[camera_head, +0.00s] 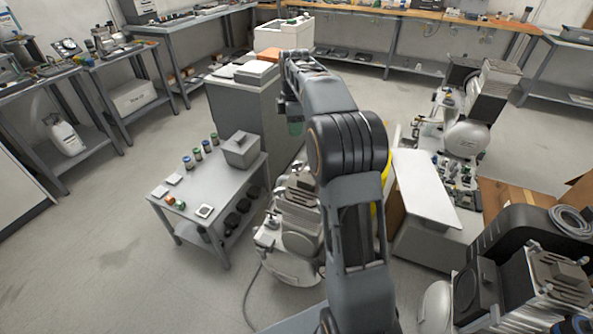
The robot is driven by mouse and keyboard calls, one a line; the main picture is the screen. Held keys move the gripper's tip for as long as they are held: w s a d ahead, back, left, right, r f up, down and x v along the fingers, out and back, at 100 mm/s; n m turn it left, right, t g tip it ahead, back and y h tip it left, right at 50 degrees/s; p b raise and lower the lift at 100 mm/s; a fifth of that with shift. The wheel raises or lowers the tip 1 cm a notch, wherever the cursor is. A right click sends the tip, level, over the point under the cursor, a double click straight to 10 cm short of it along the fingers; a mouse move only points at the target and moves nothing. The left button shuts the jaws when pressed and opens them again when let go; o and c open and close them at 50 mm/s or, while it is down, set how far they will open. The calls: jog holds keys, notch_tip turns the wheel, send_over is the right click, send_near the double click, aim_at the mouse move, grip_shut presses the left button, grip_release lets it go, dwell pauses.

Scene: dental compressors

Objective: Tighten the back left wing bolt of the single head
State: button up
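A compressor (301,240) with a pale rounded tank stands on the floor left of my arm, partly hidden behind it. Another compressor (466,138) with a white tank stands at the right. A dark-cased one (522,270) is at the lower right. I cannot tell which is the single head, and no wing bolt can be made out. My arm rises through the middle and bends down at its far end, above and beyond the first compressor. My gripper is not clearly visible there; its fingers are hidden or too small to make out.
A low grey table (222,206) with small jars and a grey box (240,150) stands left of the first compressor. A tall grey cabinet (243,108) is behind it. A white-topped stand (424,188) is right of my arm. Open floor (110,245) lies at left.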

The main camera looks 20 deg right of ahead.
jog(key=n+b, duration=0.1)
jog(key=n, duration=0.1)
send_over(297, 163)
notch_tip(297, 163, down, 5)
notch_tip(297, 163, down, 12)
jog(key=b, duration=0.3)
jog(key=shift+f, duration=0.1)
jog(key=shift+c, duration=0.2)
grip_shut()
